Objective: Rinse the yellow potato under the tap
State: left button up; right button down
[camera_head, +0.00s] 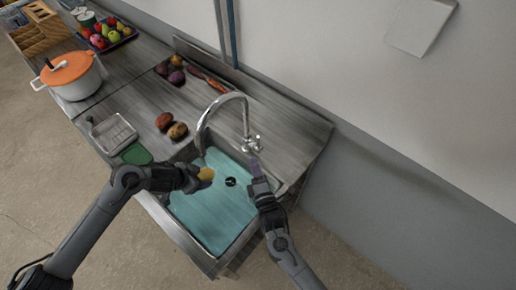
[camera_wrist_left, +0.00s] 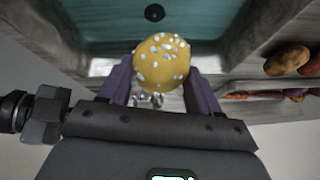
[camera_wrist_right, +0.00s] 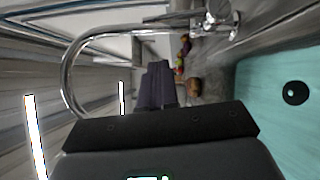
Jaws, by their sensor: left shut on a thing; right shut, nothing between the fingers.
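The yellow potato (camera_head: 206,174) is held over the left part of the sink by my left gripper (camera_head: 197,179). In the left wrist view the potato (camera_wrist_left: 160,62) sits between the two fingers and is dotted with pale specks. The chrome tap (camera_head: 225,97) arches over the sink from its back edge, its spout end near the potato. I cannot make out a water stream. My right gripper (camera_head: 255,165) is shut and empty close to the tap's base and handle (camera_head: 251,143). Its closed fingers also show in the right wrist view (camera_wrist_right: 157,84).
The sink (camera_head: 205,215) has a teal basin with a dark drain (camera_head: 231,182). Several vegetables lie on the counter behind, including a brown potato (camera_head: 178,131).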

aim_at(258, 143)
jog(key=w+d, duration=0.1)
jog(key=w, duration=0.5)
jog(key=shift+w+d+r, duration=0.15)
jog(key=shift+w+r, duration=0.05)
jog(key=shift+r, duration=0.2)
pick_arm(q)
jog(key=shift+s, duration=0.15)
pick_arm(e)
jog(key=shift+w+d+r, duration=0.25)
jog(key=shift+w+d, duration=0.45)
jog(key=shift+d, duration=0.05)
